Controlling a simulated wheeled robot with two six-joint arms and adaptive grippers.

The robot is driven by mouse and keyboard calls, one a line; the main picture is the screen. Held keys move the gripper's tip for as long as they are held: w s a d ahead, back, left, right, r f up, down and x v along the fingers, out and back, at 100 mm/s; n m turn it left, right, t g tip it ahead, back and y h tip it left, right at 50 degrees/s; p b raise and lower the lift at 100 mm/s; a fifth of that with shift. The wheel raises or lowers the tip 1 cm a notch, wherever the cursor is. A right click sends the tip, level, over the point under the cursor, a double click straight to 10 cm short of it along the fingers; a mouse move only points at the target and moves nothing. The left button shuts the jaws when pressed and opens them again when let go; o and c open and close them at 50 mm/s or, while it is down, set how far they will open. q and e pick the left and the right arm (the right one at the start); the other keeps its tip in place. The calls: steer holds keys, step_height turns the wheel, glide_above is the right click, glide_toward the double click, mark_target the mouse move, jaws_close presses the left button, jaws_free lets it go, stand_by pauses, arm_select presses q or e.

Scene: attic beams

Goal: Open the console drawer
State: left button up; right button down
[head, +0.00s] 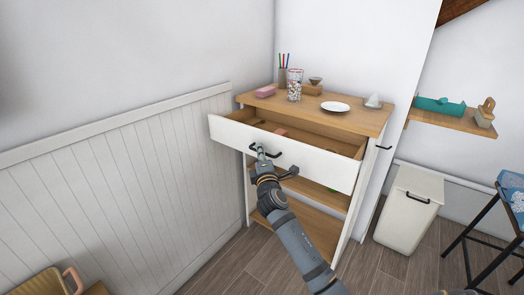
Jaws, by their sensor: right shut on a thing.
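The console (369,123) stands against the wall, with a wooden top and white sides. Its white-fronted drawer (317,163) is pulled well out, and its wooden inside shows with a few small items in it. The drawer's dark bar handle (273,155) is on the front. My left gripper does not show.
On the console top are a pink block (266,91), a jar (294,86), a cup of pencils (283,75) and a white plate (335,106). A white bin (408,210) stands to the right, near a stool (485,225). A wall shelf (450,121) holds a teal box (440,106). Open floor lies in front.

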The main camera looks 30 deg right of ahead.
steer(key=c, duration=1.7)
jaws_free()
steer(key=v, duration=1.2)
